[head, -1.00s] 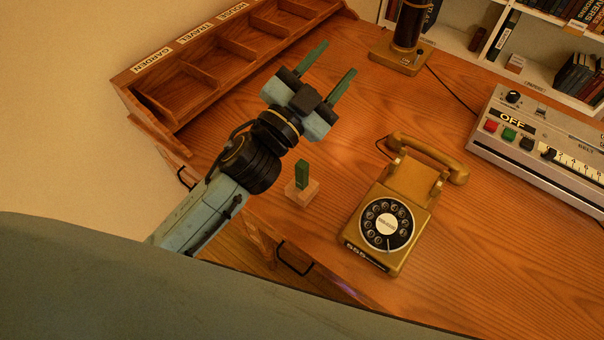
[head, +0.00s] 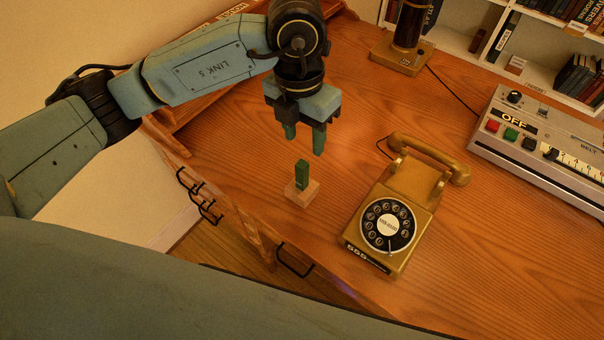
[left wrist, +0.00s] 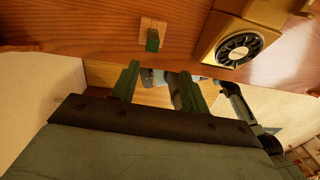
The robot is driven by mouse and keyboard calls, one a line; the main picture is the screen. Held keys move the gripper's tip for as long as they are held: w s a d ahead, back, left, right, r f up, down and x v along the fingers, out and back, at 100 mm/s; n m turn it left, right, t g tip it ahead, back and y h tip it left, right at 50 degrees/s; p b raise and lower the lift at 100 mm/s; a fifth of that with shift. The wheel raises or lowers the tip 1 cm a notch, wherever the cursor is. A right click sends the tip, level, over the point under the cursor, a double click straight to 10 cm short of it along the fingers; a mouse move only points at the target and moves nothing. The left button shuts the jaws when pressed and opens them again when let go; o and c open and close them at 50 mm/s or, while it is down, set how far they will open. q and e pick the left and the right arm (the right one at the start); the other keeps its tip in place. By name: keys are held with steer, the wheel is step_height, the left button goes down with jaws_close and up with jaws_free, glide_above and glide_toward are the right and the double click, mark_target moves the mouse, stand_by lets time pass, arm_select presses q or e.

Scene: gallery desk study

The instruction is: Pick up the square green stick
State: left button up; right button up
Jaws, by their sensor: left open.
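The square green stick (head: 302,174) stands upright in a small light wooden block (head: 303,193) on the desk. In the left wrist view the stick (left wrist: 153,41) shows beyond the fingertips, in front of its block (left wrist: 151,27). My left gripper (head: 305,146) points downward above and a little behind the stick, apart from it. Its green fingers are open with nothing between them; they also show in the left wrist view (left wrist: 160,82). My right gripper is in neither view.
A gold rotary telephone (head: 393,217) stands right of the stick. A grey control box (head: 545,140) with an OFF label is at the far right. A wooden sorting tray (head: 195,92) lies behind my left arm. The desk's front edge is close to the block.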

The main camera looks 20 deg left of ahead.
mark_target(302, 172)
arm_select(q)
steer(key=shift+y, duration=0.4)
steer(key=f, duration=0.5)
steer(key=a+f, duration=0.1)
steer(key=f, duration=0.1)
steer(key=shift+w+f+b, duration=0.15)
steer(key=shift+w+b, duration=0.1)
steer(key=shift+b, duration=0.1)
steer(key=shift+w+d+f, duration=0.1)
steer(key=shift+d+f, duration=0.05)
steer(key=shift+f, duration=1.35)
steer(key=shift+w+d+f, duration=0.1)
steer(key=shift+f, duration=1.35)
steer(key=shift+c, duration=0.3)
jaws_close()
